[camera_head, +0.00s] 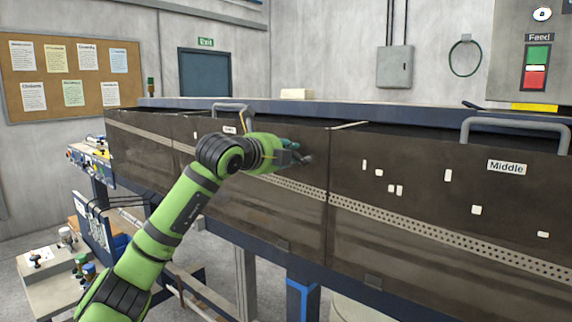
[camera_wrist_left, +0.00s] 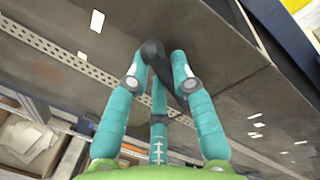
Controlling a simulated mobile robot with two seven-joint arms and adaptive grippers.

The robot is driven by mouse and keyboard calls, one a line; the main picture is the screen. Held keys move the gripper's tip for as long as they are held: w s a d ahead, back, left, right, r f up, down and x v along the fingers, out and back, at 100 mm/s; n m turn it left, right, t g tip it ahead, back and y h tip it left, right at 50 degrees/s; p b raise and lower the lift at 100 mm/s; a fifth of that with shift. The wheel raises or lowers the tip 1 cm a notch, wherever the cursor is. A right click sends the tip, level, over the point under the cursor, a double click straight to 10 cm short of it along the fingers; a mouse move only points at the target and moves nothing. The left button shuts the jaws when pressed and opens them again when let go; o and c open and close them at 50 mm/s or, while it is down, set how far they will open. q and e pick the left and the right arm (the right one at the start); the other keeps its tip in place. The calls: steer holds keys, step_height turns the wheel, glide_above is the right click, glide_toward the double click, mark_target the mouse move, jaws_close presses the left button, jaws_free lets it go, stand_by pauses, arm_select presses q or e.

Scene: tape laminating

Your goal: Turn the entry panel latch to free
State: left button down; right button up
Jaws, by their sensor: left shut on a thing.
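The entry panel (camera_head: 262,199) is a dark brown sheet on the machine's front, with its small white label half hidden behind my arm. Its latch is a dark, rounded handle (camera_wrist_left: 153,52) that shows in the left wrist view between teal fingers. In the head view a dark end of the latch (camera_head: 307,159) sticks out past the fingertips. My left gripper (camera_head: 293,154) is at the panel's right part, and it also shows in the left wrist view (camera_wrist_left: 161,66), shut on the latch. The latch's exact angle is hard to tell. My right gripper is in neither view.
The middle panel (camera_head: 420,215) adjoins on the right and carries a grey bar handle (camera_head: 515,125). Another bar handle (camera_head: 232,106) stands above the entry panel. A perforated strip (camera_head: 440,240) crosses the panels. A bench with small parts (camera_head: 90,155) is at the left.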

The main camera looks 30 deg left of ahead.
mark_target(306, 143)
arm_select(q)
steer(key=d+m+b, duration=0.1)
steer(key=m+b, duration=0.1)
steer(key=m, duration=0.1)
steer(key=d+r+m+t+y+b, duration=0.1)
steer(key=m+b, duration=0.1)
steer(key=m, duration=0.2)
steer(key=d+r+m+y+b, duration=0.1)
steer(key=m+b, duration=0.1)
steer(key=m, duration=0.1)
steer(key=shift+s+m+t, duration=0.1)
steer(key=shift+m+t, duration=0.2)
steer(key=shift+t, duration=0.1)
steer(key=shift+d, duration=0.1)
stand_by(0.3)
steer(key=c, duration=1)
jaws_free()
steer(key=shift+c, duration=0.2)
steer(key=shift+s, duration=0.1)
steer(key=s+d, duration=0.1)
steer(key=s, duration=1)
steer(key=shift+s+d, duration=0.25)
steer(key=shift+s, duration=0.15)
